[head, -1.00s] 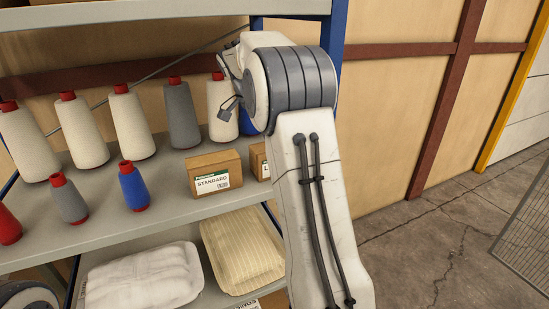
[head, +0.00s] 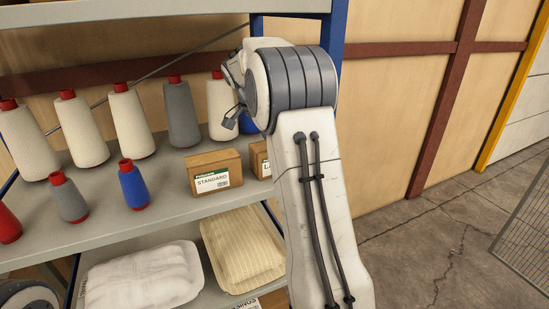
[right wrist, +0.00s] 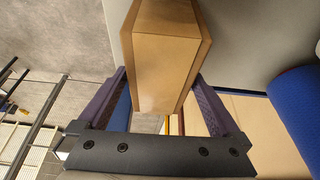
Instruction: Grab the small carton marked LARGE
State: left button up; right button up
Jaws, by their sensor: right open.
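The small carton marked with a label starting "L" (head: 261,158) stands on the middle shelf, mostly hidden behind my right arm in the head view. Left of it stands a similar carton marked STANDARD (head: 214,172). In the right wrist view a plain brown carton (right wrist: 165,60) fills the space between the fingers of my right gripper (right wrist: 160,76). No label shows on it there. The gripper is open, with a finger on each side of the carton; I cannot tell whether either touches it. My left gripper is not in view.
Thread cones, among them a cream one (head: 222,105) and a small blue one (head: 133,187), stand on the grey shelf (head: 110,222). A blue cone (right wrist: 296,110) is close by in the right wrist view. Wrapped packs (head: 143,275) lie below. A blue post (head: 330,60) bounds the shelf.

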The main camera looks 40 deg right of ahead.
grip_shut()
dwell(0.3)
